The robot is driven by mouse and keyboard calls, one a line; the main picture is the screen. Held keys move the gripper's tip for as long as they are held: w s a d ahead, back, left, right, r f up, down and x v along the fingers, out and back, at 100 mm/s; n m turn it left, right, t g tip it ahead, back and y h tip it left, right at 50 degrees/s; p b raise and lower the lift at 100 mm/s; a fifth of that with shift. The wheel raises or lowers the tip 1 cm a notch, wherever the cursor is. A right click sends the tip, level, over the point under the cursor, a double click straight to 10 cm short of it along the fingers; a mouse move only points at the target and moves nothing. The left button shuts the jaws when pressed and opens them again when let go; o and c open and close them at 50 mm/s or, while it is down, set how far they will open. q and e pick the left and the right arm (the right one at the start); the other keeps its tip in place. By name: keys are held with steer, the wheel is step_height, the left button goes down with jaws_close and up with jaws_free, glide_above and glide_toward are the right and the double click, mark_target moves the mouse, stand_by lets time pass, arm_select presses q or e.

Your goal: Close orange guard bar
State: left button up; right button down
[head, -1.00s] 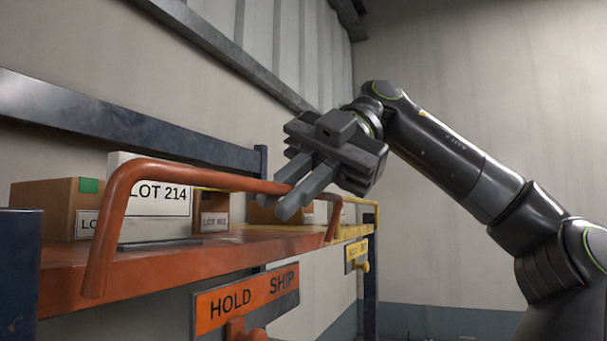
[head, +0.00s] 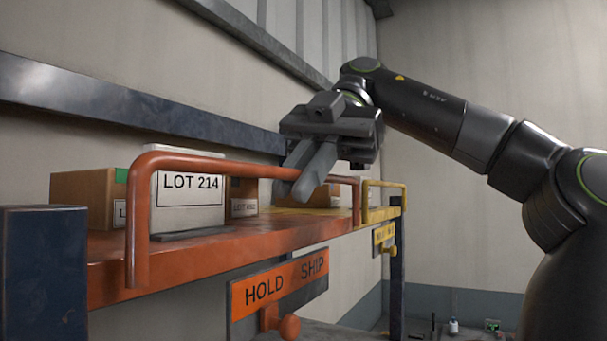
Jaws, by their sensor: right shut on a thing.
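The orange guard bar (head: 215,167) is a bent tube with a long top rail and two end legs. It stands upright along the front of the orange shelf (head: 185,262), in front of the boxes. My right gripper (head: 305,180) is shut on the top rail, toward its right end, with its fingers hiding part of the rail. My left gripper is not in view.
A white LOT 214 box (head: 190,195) and brown boxes (head: 85,200) sit on the shelf behind the bar. A HOLD/SHIP sign (head: 278,290) with an orange knob (head: 289,327) hangs below. A yellow guard bar (head: 385,184) stands to the right.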

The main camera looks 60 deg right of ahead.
steer(key=c, duration=1.8)
jaws_free()
steer(key=shift+w, duration=0.1)
steer(key=shift+o, duration=0.2)
steer(key=shift+s, duration=0.2)
